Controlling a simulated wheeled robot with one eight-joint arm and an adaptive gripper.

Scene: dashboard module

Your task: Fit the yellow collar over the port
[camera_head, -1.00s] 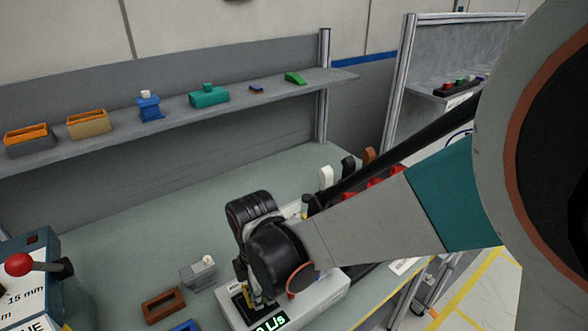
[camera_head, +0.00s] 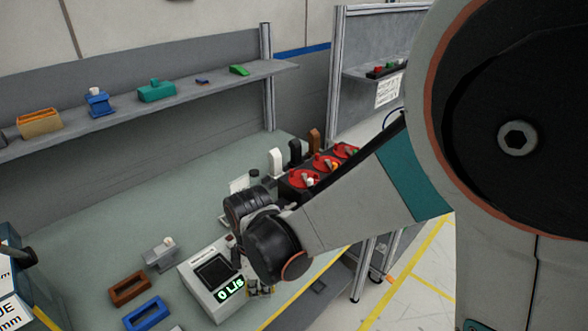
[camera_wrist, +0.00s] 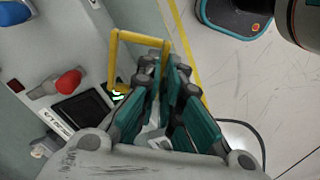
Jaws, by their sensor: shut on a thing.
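My gripper (camera_wrist: 166,68) is shut on the yellow collar (camera_wrist: 139,36), a thin rectangular frame, by one of its sides. The collar sticks out past the fingertips in the wrist view. In the head view my gripper (camera_head: 260,287) is low at the right side of the white module (camera_head: 203,301), near the bench's front edge, and the collar is hard to make out there. The module has a black rectangular part on top (camera_head: 215,271), likely the port, and a green "0 L/s" display (camera_head: 230,289). The black part looks uncovered, with the collar apart from it.
A brown frame (camera_head: 129,288), a blue frame (camera_head: 144,314) and a grey block (camera_head: 159,256) lie left of the module. A black unit with red parts (camera_head: 318,168) stands behind my wrist. A lever machine (camera_head: 20,270) is at far left.

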